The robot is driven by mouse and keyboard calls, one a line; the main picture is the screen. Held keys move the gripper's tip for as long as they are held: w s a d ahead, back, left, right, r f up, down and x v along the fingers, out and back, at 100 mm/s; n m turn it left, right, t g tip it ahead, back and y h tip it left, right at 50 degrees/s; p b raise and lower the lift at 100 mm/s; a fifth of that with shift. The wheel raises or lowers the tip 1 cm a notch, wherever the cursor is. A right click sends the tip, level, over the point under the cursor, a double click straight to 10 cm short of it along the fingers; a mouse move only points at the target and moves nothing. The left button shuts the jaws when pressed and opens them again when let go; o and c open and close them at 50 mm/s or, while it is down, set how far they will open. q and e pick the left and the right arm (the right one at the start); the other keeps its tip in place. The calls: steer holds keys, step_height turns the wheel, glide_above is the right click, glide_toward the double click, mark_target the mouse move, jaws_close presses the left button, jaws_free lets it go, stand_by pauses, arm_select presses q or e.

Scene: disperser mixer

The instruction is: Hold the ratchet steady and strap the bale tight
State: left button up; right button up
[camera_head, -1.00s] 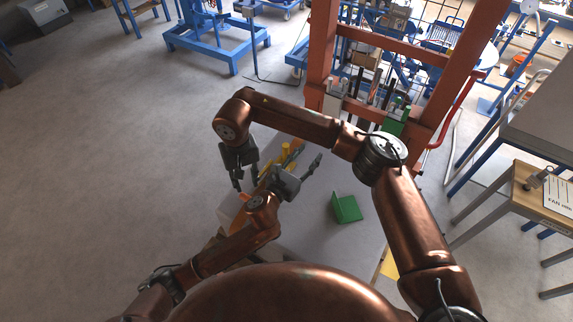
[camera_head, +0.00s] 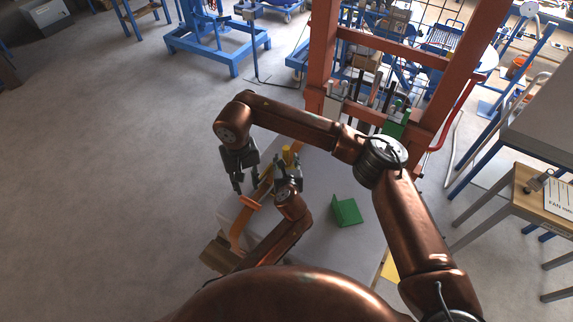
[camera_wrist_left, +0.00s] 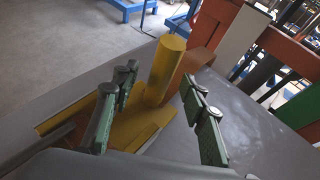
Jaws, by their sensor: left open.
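The yellow ratchet (camera_wrist_left: 168,62), with an upright round post on a flat yellow base, fills the middle of the left wrist view. In the head view only part of the yellow ratchet (camera_head: 289,153) shows. My left gripper (camera_wrist_left: 157,92) is open, with a finger on each side of the ratchet; I cannot tell whether they touch it. It also shows in the head view (camera_head: 288,172). My right gripper (camera_head: 240,183) hangs fingers down to the left, open and apparently empty.
A green angled piece (camera_head: 346,211) sits on the grey surface to the right. A red-orange frame (camera_head: 322,60) stands behind. A wooden block (camera_head: 218,255) shows low at left. A wooden table (camera_head: 530,200) stands at the right.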

arm_select(q)
steer(key=shift+x, duration=1.1)
steer(key=shift+c, duration=0.7)
jaws_close()
